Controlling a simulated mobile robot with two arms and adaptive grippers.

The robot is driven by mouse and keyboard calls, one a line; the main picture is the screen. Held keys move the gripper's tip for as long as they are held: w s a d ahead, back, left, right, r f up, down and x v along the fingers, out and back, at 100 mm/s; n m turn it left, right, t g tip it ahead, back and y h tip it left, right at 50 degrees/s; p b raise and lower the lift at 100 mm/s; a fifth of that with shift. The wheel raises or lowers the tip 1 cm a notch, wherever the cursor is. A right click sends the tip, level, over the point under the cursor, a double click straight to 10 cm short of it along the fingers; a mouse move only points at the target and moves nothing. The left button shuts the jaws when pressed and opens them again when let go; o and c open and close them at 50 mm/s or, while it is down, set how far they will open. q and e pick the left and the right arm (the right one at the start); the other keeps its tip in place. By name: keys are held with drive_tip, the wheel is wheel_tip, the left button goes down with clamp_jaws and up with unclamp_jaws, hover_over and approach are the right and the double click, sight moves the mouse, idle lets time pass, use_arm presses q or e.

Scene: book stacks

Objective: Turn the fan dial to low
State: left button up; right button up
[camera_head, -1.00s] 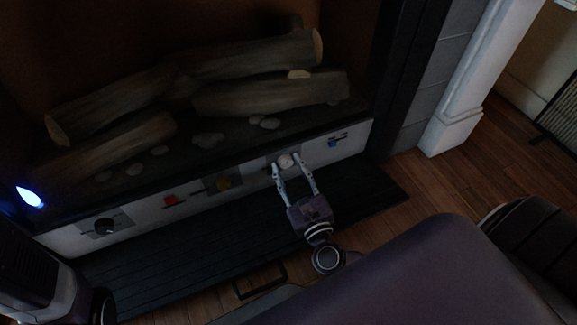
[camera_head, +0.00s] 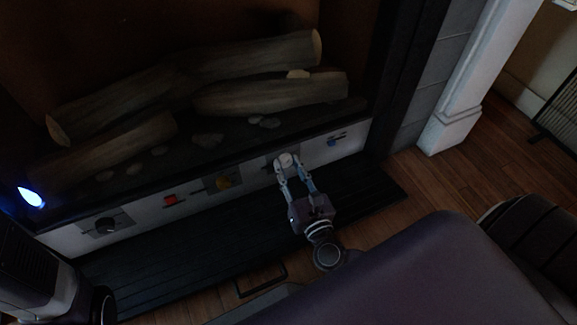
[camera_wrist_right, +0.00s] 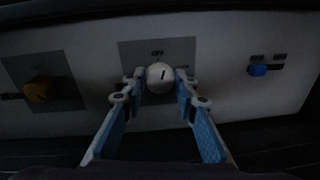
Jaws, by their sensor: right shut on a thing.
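A round white dial (camera_head: 285,159) sits on the pale control panel under the fireplace logs. In the right wrist view the white dial (camera_wrist_right: 160,76) has a short dark mark pointing nearly straight up, below a small label that seems to read OFF. My right gripper (camera_head: 287,168) is shut on this dial. In the wrist view the fingertips of my right gripper (camera_wrist_right: 159,82) press on its left and right sides. Whether the panel names this dial as the fan dial is too small to read. My left gripper is not in view.
The panel also carries a yellow knob (camera_head: 223,183), a red slider (camera_head: 170,200), a black knob (camera_head: 105,226) and a blue slider (camera_head: 332,142). A dark slatted hearth (camera_head: 190,258) lies below. A white pillar (camera_head: 462,110) stands at the right.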

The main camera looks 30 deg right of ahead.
drive_tip(key=m, duration=0.4)
drive_tip(key=shift+b, duration=0.35)
drive_tip(key=m, duration=0.2)
drive_tip(key=shift+d+f+m+b, duration=0.1)
drive_tip(key=shift+m+b, duration=0.3)
drive_tip(key=shift+m+y+b, duration=0.4)
drive_tip(key=shift+m+b, duration=0.1)
drive_tip(key=shift+m, duration=0.8)
drive_tip(key=shift+d, duration=0.1)
drive_tip(key=o, duration=1.2)
drive_tip(key=shift+c, duration=0.2)
